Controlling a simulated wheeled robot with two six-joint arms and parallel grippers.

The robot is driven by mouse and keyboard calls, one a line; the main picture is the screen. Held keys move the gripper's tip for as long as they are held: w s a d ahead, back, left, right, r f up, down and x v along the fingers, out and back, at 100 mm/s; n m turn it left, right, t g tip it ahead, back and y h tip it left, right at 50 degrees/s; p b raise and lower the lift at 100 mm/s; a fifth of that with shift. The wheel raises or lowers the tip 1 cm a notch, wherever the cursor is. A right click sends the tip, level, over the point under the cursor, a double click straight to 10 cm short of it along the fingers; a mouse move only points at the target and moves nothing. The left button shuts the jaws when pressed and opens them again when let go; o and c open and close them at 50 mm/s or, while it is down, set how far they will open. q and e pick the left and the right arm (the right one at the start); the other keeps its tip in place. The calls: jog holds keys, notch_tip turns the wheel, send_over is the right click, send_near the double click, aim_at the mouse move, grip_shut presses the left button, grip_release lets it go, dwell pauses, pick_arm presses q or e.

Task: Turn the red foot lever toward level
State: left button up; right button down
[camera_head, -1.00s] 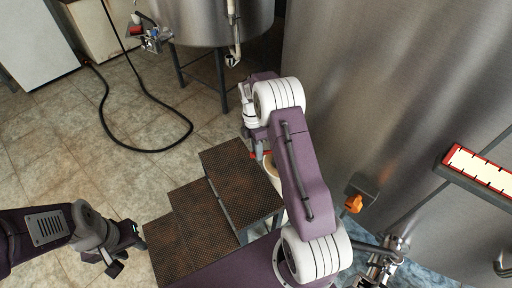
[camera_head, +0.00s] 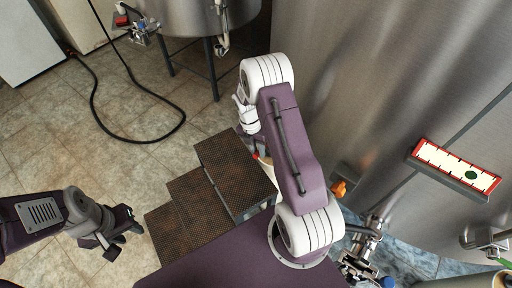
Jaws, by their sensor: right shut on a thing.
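The red foot lever (camera_head: 256,156) shows only as a small bit of red beside the top step. My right arm covers most of that area from above. My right gripper (camera_head: 258,149) is at the lever and shut on it, with its fingertips mostly hidden by my arm. My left gripper (camera_head: 122,240) hangs over the tiled floor left of the steps, empty, with its fingers apart.
Brown perforated steps (camera_head: 190,207) stand between my grippers. A large steel tank (camera_head: 390,80) fills the right. A red-framed gauge (camera_head: 445,165) with a green dot is on it. An orange knob (camera_head: 339,188) sits low. A black hose (camera_head: 130,139) lies on the floor.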

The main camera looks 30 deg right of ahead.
jog(key=shift+w, duration=0.1)
jog(key=c, duration=1.3)
grip_release()
jog(key=shift+o, duration=0.2)
notch_tip(320, 180, up, 9)
jog(key=w+p, duration=0.1)
jog(key=shift+w+a+p, duration=0.25)
jog(key=shift+a+p, duration=0.15)
